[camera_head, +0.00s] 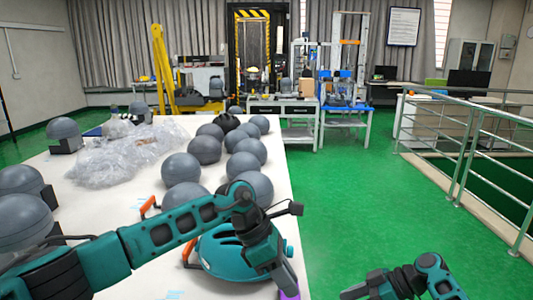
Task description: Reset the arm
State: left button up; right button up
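My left arm reaches in from the left over the white table, and my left gripper (286,280) points down past the table's right edge. Its fingertips run close to the bottom of the picture, and I cannot tell whether they are apart. A teal helmet (222,262) lies on the table just behind and left of this gripper, partly covered by my arm. My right gripper (354,292) shows low in the picture, right of the table over the green floor.
The white table (130,202) carries several grey ball-like headforms (181,169) in rows, more on dark bases at left, and crumpled clear plastic (120,160). A drop tower (253,55) stands at the back. A metal railing (470,150) runs along the right. The green floor between is clear.

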pick_arm(q)
jog(key=s+d+r+n+t+h, duration=0.2)
jog(key=s+d+r+n+h, duration=0.1)
jog(key=s+d+n+h, duration=0.7)
pick_arm(e)
jog(key=s+f+m+t+h, duration=0.3)
jog(key=s+f+m+h, duration=0.3)
jog(key=s+f, duration=0.7)
pick_arm(q)
jog(key=w+a+f+n+t+y, duration=0.3)
jog(key=a+n+t, duration=0.5)
jog(key=n, duration=0.7)
jog(key=w+a+f+n+t+y, duration=0.1)
jog(key=a+f+n+t+y, duration=0.2)
jog(key=a+f+n+t, duration=0.8)
jog(key=s+a+f+n+g+y, duration=0.7)
jog(key=s+a+n, duration=0.5)
jog(key=s+n, duration=0.2)
notch_tip(320, 180, down, 2)
jog(key=shift+a+n+g+y, duration=0.4)
jog(key=shift+n+y, duration=0.2)
jog(key=shift+n, duration=0.1)
pick_arm(e)
jog(key=s+a+r+m+t+h, duration=0.1)
jog(key=s+r+m+t, duration=0.3)
jog(key=s, duration=0.6)
jog(key=shift+s+a+r+t+h, duration=0.2)
jog(key=shift+a+r+t+h, duration=0.2)
jog(key=shift+t+h, duration=0.6)
